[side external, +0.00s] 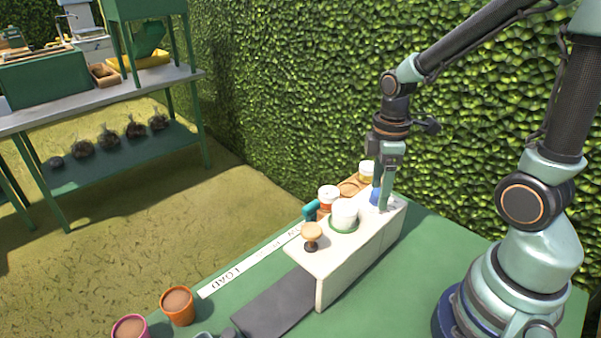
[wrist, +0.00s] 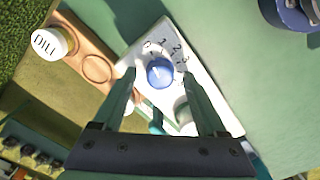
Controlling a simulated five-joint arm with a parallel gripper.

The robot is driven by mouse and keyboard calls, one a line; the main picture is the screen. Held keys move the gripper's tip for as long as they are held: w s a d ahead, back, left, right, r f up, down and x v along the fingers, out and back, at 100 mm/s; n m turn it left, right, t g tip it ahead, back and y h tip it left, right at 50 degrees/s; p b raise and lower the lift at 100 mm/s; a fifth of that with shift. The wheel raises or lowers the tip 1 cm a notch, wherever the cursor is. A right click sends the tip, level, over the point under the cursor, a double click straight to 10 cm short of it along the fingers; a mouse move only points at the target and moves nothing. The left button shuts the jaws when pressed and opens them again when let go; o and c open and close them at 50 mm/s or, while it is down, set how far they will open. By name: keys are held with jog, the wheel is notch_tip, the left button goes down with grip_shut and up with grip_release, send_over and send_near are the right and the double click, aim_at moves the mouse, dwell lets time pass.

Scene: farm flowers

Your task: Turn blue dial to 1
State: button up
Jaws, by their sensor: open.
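The blue dial (wrist: 160,71) sits on a white panel box (wrist: 207,92) in the wrist view. The numerals 0, 1, 2 and 3 are printed in an arc beside it. A pale mark shows on the dial, but I cannot tell exactly which numeral it points to. My gripper (wrist: 159,76) is open, with one finger on each side of the dial; I cannot tell whether they touch it. In the side view my gripper (side external: 382,208) is down at the far end of the box (side external: 345,265), partly hiding the blue dial (side external: 375,197).
A white round piece (side external: 344,212), a wooden knob (side external: 312,232) and a teal handle (side external: 310,210) are on or beside the box. A jar labelled DILL (wrist: 52,42) stands by a wooden rack (wrist: 84,45). Orange pot (side external: 177,306) stands at the front left. A hedge (side external: 290,90) rises behind.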

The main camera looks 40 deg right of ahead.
grip_shut()
jog(key=shift+m, duration=2.9)
grip_release()
